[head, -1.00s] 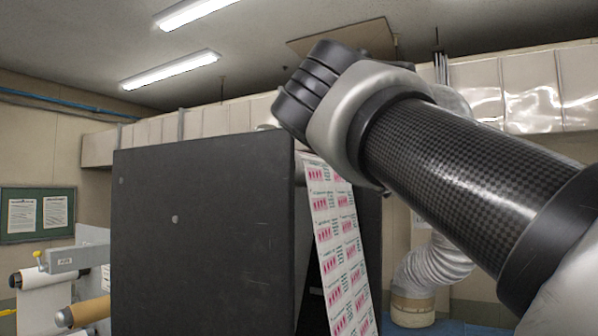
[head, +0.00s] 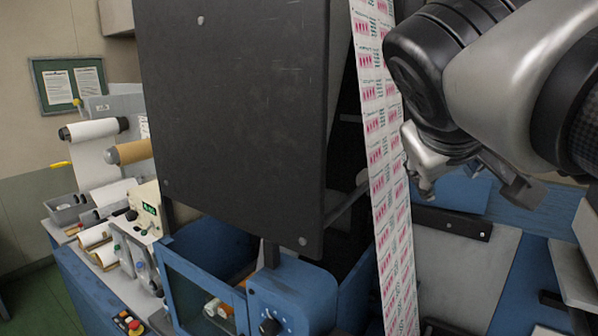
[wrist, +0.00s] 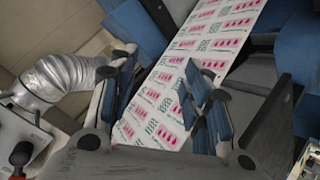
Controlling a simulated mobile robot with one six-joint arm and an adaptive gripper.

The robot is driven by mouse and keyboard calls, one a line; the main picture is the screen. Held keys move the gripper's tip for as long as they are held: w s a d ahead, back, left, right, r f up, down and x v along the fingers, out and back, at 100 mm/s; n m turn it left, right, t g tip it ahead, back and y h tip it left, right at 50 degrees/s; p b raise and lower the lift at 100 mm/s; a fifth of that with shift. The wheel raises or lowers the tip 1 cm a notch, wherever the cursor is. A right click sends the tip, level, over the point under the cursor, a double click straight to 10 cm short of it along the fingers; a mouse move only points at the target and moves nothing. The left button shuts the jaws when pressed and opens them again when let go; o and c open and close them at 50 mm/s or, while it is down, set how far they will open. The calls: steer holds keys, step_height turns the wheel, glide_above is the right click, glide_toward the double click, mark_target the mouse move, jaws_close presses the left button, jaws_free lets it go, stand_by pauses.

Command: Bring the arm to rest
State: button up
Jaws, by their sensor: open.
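My gripper (wrist: 167,66) is open in the wrist view, its two blue-padded fingers apart with nothing held between them. Behind the fingers runs the printed web (wrist: 190,65), white with pink and green marks. It also shows in the head view (head: 385,170) as a long strip hanging down right of the dark panel. My arm (head: 500,90) reaches in from the upper right of the head view, its wrist beside the web. I cannot tell how far the fingers are from the web.
A large dark panel (head: 235,110) stands left of the web. A blue machine frame (head: 290,297) with a dial is below it. A bench with rolls (head: 95,130), bottles and a control box (head: 146,207) is at left. A silver duct (wrist: 58,80) shows in the wrist view.

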steer(key=s+a+f+g+y+b, duration=0.1)
steer(key=s+f+b, duration=0.4)
steer(key=f, duration=1)
steer(key=s+a+f+m+g+y+b, duration=0.1)
steer(key=s+f+b, duration=0.4)
steer(key=f, duration=1)
steer(key=s+a+f+m+g+y+b, duration=0.1)
steer(key=s+a+f+g+y+b, duration=0.2)
steer(key=s+f, duration=0.5)
step_height(320, 180, down, 8)
steer(key=shift+s+a+r+b, duration=0.1)
steer(key=shift+s+a+b, duration=0.3)
steer(key=shift+b, duration=0.5)
